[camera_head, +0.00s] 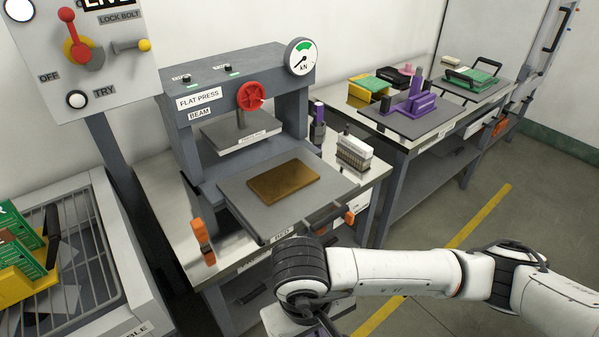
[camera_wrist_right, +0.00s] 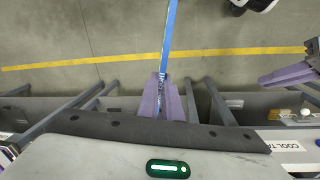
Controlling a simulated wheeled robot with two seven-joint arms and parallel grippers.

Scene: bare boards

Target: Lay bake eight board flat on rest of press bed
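The flat press bed (camera_head: 235,205) is drawn forward under the raised platen. A flat brown-gold plate (camera_head: 283,182) lies on it. My right arm comes in from the right, and its gripper hangs low in front of the bed, mostly hidden by its wrist. In the right wrist view my right gripper's purple fingers (camera_wrist_right: 168,100) are closed on a thin blue board (camera_wrist_right: 169,35), seen edge-on and projecting beyond them. No label on it is readable. A purple finger-like part (camera_wrist_right: 288,75) at the right edge may be my left gripper; its opening cannot be judged.
An oven rack (camera_head: 75,240) with green boards in yellow holders stands at left. A switch panel (camera_head: 85,55) rises above it. A small ribbed block (camera_head: 355,152) sits right of the bed. Another table (camera_head: 375,112) at right carries a purple fixture (camera_head: 410,102). Open floor lies at right.

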